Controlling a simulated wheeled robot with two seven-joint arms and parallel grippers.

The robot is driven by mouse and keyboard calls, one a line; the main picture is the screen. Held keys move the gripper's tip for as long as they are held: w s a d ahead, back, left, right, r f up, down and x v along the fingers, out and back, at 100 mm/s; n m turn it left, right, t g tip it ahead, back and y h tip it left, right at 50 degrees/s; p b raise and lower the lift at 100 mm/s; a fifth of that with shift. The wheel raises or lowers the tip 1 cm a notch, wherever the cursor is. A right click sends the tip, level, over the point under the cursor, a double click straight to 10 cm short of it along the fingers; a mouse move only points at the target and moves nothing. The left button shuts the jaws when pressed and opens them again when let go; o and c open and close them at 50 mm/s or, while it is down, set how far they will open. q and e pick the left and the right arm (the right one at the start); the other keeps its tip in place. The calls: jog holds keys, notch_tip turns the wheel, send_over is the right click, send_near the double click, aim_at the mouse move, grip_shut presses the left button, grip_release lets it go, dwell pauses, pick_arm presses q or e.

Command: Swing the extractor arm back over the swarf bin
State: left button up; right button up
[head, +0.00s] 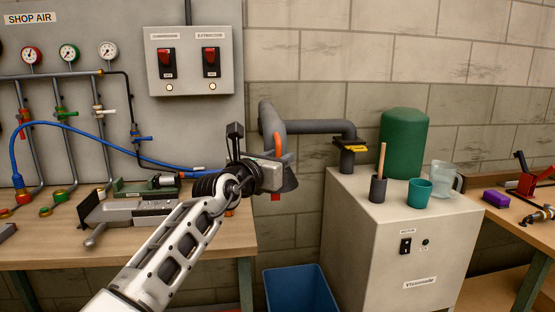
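The extractor arm (318,127) is a grey jointed duct that rises from the white cabinet, runs left and bends down to a dark hood (288,184). An orange handle (278,146) shows beside the duct, close to my gripper. The swarf bin (300,290) is the blue open bin on the floor, below the hood in the picture; its lower part is cut off. My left gripper (268,168) is at the hood and covers part of it. Its fingertips are hard to make out, so I cannot tell whether it grips the handle. My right gripper is out of view.
The white cabinet (390,245) carries a green tank (403,143), a dark pot (378,190), a teal mug (418,194) and a clear jug (446,178). The left bench (200,238) holds a grey vise (130,211). A blue hose (95,136) hangs behind my arm.

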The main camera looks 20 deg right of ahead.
pick_arm(q)
jog(key=shift+s, duration=0.1)
jog(key=b+v, duration=0.1)
jog(key=v, duration=1.4)
jog(key=shift+s+a, duration=0.25)
jog(key=shift+s, duration=0.05)
